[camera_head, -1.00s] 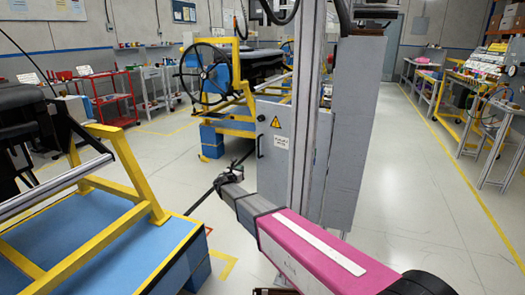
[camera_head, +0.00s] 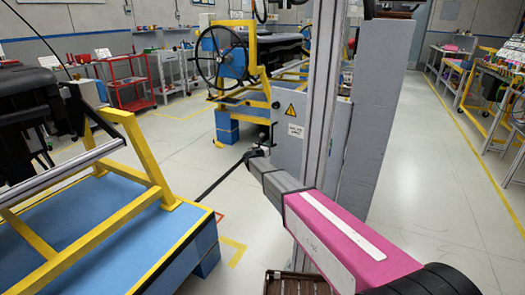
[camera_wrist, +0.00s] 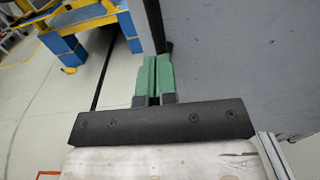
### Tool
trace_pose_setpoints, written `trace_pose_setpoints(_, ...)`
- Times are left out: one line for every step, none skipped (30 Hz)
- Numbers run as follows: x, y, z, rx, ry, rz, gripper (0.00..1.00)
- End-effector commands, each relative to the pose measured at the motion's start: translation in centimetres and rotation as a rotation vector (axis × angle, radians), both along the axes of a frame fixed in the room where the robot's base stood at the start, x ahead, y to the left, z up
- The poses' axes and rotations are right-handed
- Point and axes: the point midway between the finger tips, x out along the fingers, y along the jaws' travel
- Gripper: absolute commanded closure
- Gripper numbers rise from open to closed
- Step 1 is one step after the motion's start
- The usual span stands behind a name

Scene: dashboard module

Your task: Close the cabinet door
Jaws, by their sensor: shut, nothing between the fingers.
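A grey cabinet stands right of centre in the head view. Its door (camera_head: 287,146) is the face with a yellow warning triangle, a white label and a black upright handle (camera_head: 272,132). How far the door stands open is unclear. My gripper (camera_head: 261,151) is beside the handle edge of the door, below the handle. In the wrist view, the green fingers of my gripper (camera_wrist: 152,78) are together and empty. The grey panel (camera_wrist: 230,55) fills the right there, with a dark upright bar just beyond the fingertips. I cannot tell whether they touch.
A grey post (camera_head: 321,100) stands in front of the cabinet. A blue platform with a yellow frame (camera_head: 150,165) is at left, and a handwheel stand (camera_head: 222,60) is behind. Floor is open at right (camera_head: 440,190). A black strip crosses the floor at left.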

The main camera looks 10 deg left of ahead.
Motion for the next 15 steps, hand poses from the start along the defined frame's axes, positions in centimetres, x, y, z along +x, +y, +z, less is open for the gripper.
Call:
trace_pose_setpoints(1.0, -0.3, -0.1, 0.0, 0.0, -0.001, 1.0)
trace_pose_setpoints(1.4, -0.5, 0.0, 0.0, 0.0, -0.001, 1.0)
trace_pose_setpoints(1.8, -0.7, 0.0, 0.0, 0.0, -0.001, 1.0)
trace_pose_setpoints(2.1, -0.8, 0.0, 0.0, 0.0, -0.001, 1.0)
trace_pose_setpoints(2.3, -0.9, 0.0, 0.0, 0.0, -0.001, 1.0)
trace_pose_setpoints(2.6, -1.0, 0.0, 0.0, 0.0, -0.001, 1.0)
trace_pose_setpoints(2.8, -1.1, 0.0, 0.0, 0.0, -0.001, 1.0)
trace_pose_setpoints(2.9, -1.2, 0.0, 0.0, 0.0, -0.001, 1.0)
trace_pose_setpoints(3.1, -1.2, 0.0, 0.0, 0.0, 0.0, 1.0)
trace_pose_setpoints(3.1, -1.3, 0.0, 0.0, 0.0, 0.0, 1.0)
trace_pose_setpoints(3.2, -1.3, 0.0, 0.0, 0.0, 0.0, 1.0)
trace_pose_setpoints(3.2, -1.3, 0.0, 0.0, 0.0, 0.0, 1.0)
trace_pose_setpoints(3.3, -1.3, 0.0, 0.0, 0.0, 0.0, 1.0)
trace_pose_setpoints(3.3, -1.4, 0.0, 0.0, 0.0, 0.0, 1.0)
trace_pose_setpoints(3.2, -1.4, 0.0, 0.0, 0.0, 0.0, 1.0)
